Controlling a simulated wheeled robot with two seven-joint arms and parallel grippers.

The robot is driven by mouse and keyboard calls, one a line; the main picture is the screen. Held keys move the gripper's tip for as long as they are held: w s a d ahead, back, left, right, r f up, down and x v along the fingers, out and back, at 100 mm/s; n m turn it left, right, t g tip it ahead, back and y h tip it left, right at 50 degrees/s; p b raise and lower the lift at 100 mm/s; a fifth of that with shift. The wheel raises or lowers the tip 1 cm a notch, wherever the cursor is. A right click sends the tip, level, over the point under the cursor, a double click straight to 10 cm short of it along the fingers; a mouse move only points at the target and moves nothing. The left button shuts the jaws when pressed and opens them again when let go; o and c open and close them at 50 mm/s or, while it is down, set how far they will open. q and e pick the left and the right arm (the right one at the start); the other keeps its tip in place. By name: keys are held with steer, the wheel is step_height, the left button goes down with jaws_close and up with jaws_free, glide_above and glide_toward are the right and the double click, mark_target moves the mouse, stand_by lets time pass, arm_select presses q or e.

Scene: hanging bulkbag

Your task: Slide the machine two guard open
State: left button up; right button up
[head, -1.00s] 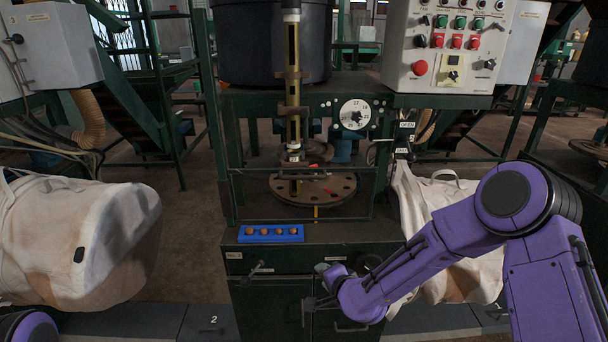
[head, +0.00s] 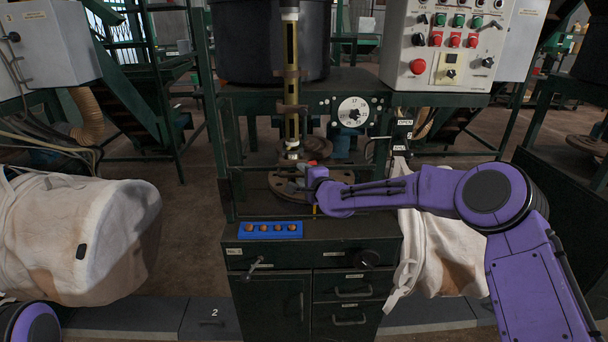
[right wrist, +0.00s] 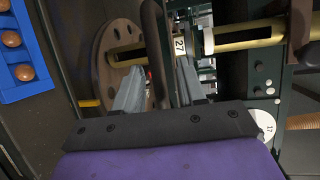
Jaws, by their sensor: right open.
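The machine two guard is a thin dark frame (head: 234,165) in front of the round turntable (head: 262,182) and the upright brass tube (head: 291,80). The guard looks closed across the work space, though its outline is hard to see. My right gripper (head: 292,186) is in front of the turntable, at the guard's level. In the right wrist view, the right gripper (right wrist: 160,85) has its two grey fingers apart. A dark rounded bar (right wrist: 153,45), apparently part of the guard, shows between them; I cannot tell if they touch it. My left gripper is out of view.
A blue tray with several brown pieces (head: 270,231) sits on the cabinet top, below the right gripper. The control panel (head: 447,45) stands upper right. White bulk bags hang left (head: 80,240) and right (head: 445,250), the right one behind my forearm.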

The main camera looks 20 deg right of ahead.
jaws_close()
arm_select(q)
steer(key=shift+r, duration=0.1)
arm_select(e)
steer(key=shift+r, duration=0.1)
